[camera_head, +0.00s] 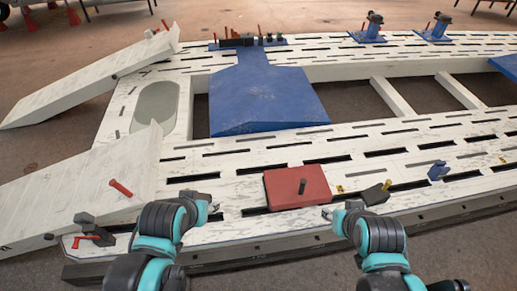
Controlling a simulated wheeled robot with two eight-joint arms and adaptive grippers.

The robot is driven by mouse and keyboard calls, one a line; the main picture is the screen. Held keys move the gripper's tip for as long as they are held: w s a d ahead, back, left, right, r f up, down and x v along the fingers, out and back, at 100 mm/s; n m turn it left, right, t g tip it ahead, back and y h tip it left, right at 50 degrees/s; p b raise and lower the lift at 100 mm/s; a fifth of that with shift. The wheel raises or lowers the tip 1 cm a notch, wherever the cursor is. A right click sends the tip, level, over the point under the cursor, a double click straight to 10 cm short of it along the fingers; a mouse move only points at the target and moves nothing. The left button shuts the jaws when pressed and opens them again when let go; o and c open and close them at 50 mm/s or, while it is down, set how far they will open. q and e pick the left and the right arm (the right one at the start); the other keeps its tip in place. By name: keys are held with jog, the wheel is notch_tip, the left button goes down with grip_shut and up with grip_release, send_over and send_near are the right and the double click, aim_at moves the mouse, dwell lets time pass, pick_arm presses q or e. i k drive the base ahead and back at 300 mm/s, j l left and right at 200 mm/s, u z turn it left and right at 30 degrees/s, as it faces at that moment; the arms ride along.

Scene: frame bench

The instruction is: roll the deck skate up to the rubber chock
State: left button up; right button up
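The deck skate, as far as I can tell, is the red slab (297,188) with a short dark post standing on it. It lies on the pale slotted deck of the frame bench, near the front edge. The rubber chock seems to be the dark block (374,195) with a yellow piece on top, to the right of the red slab with a gap between them. My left gripper (211,207) is left of the slab and apart from it. My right gripper (327,212) is just in front of the slab's right side, below the chock. The fingers are too small to judge.
A large blue plate (262,100) lies behind, in the frame's opening. White ramps (90,80) stand at the left, with a red-handled clamp (92,232) at the front left. A small blue block (438,170) sits on the deck farther right.

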aim_at(290, 187)
jog(key=u, duration=1)
jog(key=l+z, duration=0.3)
jog(key=l, duration=0.5)
jog(key=l+z, duration=0.25)
jog(key=l, duration=0.55)
